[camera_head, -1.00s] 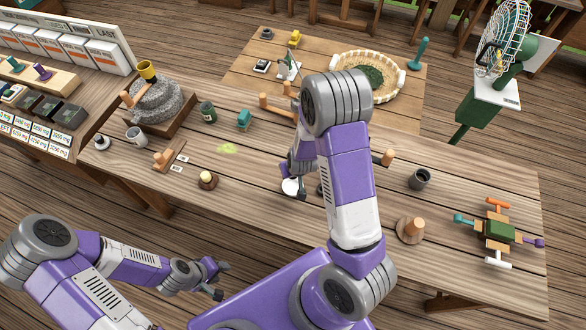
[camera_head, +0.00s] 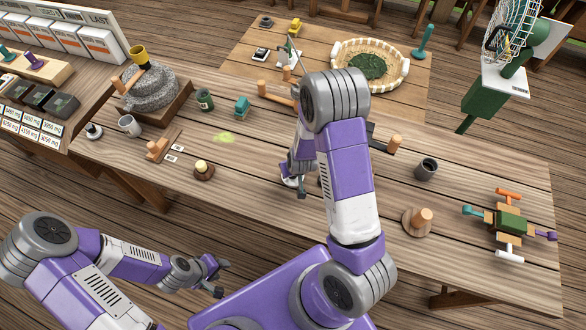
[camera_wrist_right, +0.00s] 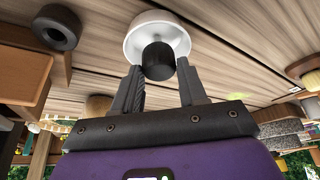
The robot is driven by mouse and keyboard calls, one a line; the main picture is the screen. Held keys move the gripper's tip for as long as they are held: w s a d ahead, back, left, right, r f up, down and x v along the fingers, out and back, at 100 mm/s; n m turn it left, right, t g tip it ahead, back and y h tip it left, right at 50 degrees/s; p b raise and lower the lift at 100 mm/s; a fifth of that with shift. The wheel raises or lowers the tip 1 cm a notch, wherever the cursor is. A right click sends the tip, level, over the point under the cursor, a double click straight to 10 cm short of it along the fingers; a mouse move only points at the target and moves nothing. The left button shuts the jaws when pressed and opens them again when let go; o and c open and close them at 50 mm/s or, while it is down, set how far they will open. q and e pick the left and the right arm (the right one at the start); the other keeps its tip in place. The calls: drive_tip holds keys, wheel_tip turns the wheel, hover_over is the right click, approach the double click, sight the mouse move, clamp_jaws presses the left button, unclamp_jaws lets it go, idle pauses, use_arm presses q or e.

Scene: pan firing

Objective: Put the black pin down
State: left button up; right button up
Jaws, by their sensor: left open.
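The black pin shows in the right wrist view as a round black end (camera_wrist_right: 158,62) in front of a wide white base (camera_wrist_right: 157,30). My right gripper (camera_wrist_right: 160,70) has one finger on each side of the black end, close against it. In the head view the white base (camera_head: 289,181) shows only partly beside the right gripper (camera_head: 300,188), low over the plank table (camera_head: 262,205). I cannot tell whether the base touches the table. My left gripper (camera_head: 221,279) is open and empty in front of the table.
Bare planks lie between bowl and right gripper.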

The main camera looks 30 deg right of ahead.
drive_tip(key=o, duration=0.4)
idle(0.3)
wheel_tip(320, 180, up, 7)
drive_tip(key=p, duration=0.6)
drive_tip(key=shift+r, duration=0.15)
